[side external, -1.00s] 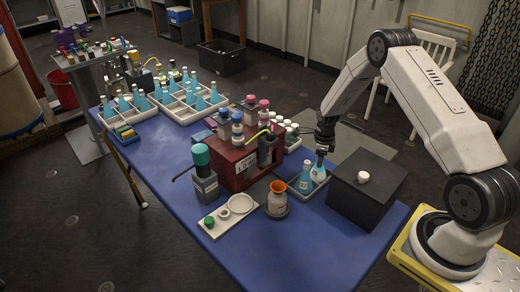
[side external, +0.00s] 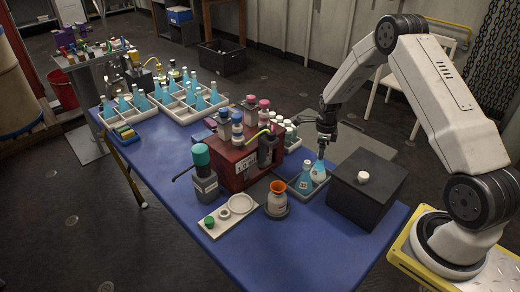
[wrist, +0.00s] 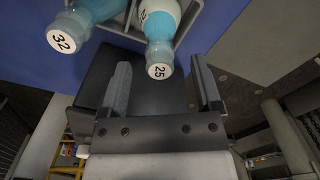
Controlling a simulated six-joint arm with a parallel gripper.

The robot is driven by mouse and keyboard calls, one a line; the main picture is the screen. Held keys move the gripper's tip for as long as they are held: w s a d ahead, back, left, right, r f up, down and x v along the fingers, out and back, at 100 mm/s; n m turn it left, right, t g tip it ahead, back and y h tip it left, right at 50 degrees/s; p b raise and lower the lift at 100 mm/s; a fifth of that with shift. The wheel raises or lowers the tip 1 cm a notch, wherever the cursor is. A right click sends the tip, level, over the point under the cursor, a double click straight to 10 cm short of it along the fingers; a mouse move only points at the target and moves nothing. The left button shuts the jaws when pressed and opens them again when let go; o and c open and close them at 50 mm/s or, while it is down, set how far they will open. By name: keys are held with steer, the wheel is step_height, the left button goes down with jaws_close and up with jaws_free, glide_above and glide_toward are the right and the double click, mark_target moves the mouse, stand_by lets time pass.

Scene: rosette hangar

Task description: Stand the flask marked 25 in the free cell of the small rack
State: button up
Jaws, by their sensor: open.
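The flask marked 25 (wrist: 160,50) has blue liquid and a white numbered top. It stands in a small grey tray (side external: 303,196) near the table's right end, beside the flask marked 32 (wrist: 68,28). In the side view, flask 25 (side external: 318,174) is right of flask 32 (side external: 305,183). My gripper (wrist: 161,68) is open, with its fingers on either side of the top of flask 25 in the wrist view.
A larger divided rack (side external: 178,118) with several flasks stands beside the smaller one. A black box (side external: 366,196) is close right of the tray. A dark red bottle carrier (side external: 236,168) and white-capped vials (side external: 291,130) stand left of it.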

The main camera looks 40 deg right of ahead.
steer(key=shift+r, duration=3.9)
steer(key=shift+a, duration=0.1)
steer(key=shift+a+r, duration=0.15)
steer(key=s+a+r+n+t, duration=0.1)
steer(key=s+a+r+n, duration=0.15)
steer(key=a+n, duration=0.45)
steer(key=s+a+r+n, duration=0.2)
steer(key=a+r+n, duration=0.2)
steer(key=a+n, duration=0.25)
steer(key=s+a+r+n+t, duration=0.1)
steer(key=s+a+r+n, duration=0.1)
steer(key=s+a+n, duration=0.8)
steer(key=shift+s+n+t, duration=0.3)
steer(key=shift+n, duration=2.85)
